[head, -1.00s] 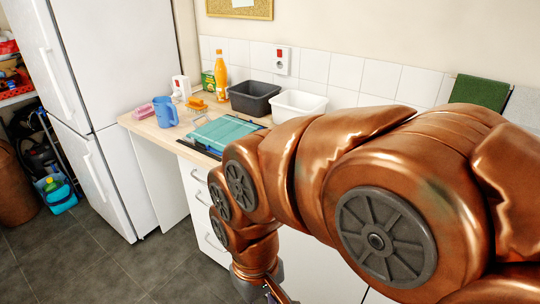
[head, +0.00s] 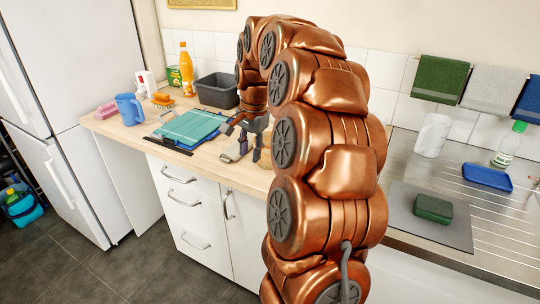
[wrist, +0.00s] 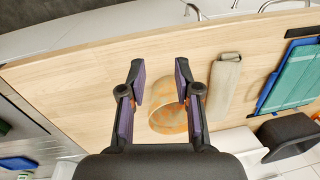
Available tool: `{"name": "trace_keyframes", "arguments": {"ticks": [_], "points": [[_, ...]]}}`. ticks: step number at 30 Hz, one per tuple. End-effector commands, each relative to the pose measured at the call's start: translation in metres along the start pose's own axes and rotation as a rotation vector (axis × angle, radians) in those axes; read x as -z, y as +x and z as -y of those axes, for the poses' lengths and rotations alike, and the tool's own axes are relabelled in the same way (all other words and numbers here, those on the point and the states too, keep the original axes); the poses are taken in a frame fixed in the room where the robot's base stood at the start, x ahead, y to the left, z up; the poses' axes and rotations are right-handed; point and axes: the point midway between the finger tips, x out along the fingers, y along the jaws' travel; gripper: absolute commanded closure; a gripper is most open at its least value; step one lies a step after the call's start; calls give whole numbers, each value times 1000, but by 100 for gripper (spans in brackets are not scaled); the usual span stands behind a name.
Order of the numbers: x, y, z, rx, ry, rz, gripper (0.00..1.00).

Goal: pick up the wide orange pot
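My gripper (wrist: 160,78) is open in the wrist view, pointing down over the wooden counter, with a finger on each side and nothing held. A round, wide, pale-orange thing (wrist: 170,119), which looks like the wide orange pot, stands on the counter below the gripper. It shows between the fingers, nearer the right one, which covers part of it. I cannot tell the height left between them.
A beige folded cloth (wrist: 223,84) lies right beside the gripper in the wrist view. A teal cutting board (head: 190,126) lies left of it in the head view. A blue jug (head: 129,109), an orange bottle (head: 186,67) and a dark bin (head: 217,91) stand farther off. The sink side is at right.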

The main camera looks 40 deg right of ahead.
Motion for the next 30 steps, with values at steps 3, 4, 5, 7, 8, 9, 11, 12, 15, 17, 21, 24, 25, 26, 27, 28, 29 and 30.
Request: {"name": "trace_keyframes", "arguments": {"ticks": [3, 4, 5, 7, 8, 9, 11, 12, 15, 17, 21, 24, 25, 26, 27, 28, 29, 30], "points": [[51, 6, -4, 16, 167, -23, 68], [61, 6, -6, 20, 202, -27, 68], [70, 7, -8, 23, 233, -31, 68], [85, 8, -12, 27, 291, -39, 68], [91, 8, -14, 29, 311, -42, 68], [97, 8, -15, 30, 333, -46, 68], [103, 9, -17, 32, 354, -50, 68], [106, 10, -18, 32, 363, -51, 68], [107, 16, -18, 30, 370, -50, 68], [107, 22, -18, 27, 369, -48, 68], [108, 34, -18, 30, 367, -49, 68], [109, 38, -17, 32, 367, -50, 68], [109, 39, -17, 31, 367, -50, 68], [110, 41, -17, 31, 367, -49, 68], [110, 45, -18, 30, 367, -48, 68], [111, 48, -18, 29, 366, -47, 68], [112, 51, -18, 29, 366, -46, 68], [114, 57, -18, 29, 366, -47, 68]]}}
